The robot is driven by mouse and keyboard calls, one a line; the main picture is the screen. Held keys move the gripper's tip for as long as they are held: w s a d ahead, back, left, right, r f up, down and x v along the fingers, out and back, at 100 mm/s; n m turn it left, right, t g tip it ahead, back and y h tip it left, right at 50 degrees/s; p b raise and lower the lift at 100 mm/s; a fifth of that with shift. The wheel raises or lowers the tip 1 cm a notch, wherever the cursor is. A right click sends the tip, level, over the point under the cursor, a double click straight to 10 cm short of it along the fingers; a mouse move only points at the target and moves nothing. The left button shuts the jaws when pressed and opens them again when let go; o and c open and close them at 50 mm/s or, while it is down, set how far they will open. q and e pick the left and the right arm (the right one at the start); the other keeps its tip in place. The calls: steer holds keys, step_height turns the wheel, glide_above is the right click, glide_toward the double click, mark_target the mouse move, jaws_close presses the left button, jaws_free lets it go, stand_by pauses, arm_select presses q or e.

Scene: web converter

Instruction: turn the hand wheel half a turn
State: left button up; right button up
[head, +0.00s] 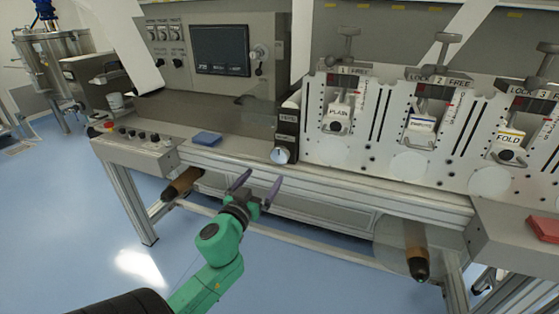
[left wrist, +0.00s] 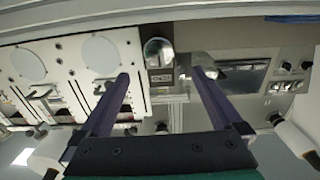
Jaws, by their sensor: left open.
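A small round pale knob or wheel (head: 280,155) sits low on the front of a narrow black block left of the first white panel. It also shows as a round metallic disc in the left wrist view (left wrist: 158,50), between the lines of my fingers. I cannot tell for sure which one is the hand wheel. My left gripper (head: 256,186) is open and empty, its purple fingers (left wrist: 161,75) below and left of the low knob, apart from it. My right gripper is out of view.
A metal rail (head: 350,193) runs along the machine's front edge. White panels with clamps and labels (head: 337,112) stand to the right. A blue block (head: 207,138) lies on the ledge, and a red block (head: 543,229) is far right. Brown rollers (head: 417,236) stick out below the ledge.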

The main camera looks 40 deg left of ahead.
mark_target(279, 157)
arm_select(q)
steer(key=x, duration=1.3)
steer(key=shift+w+p, duration=0.2)
steer(key=shift+p, duration=0.2)
steer(key=c, duration=1.3)
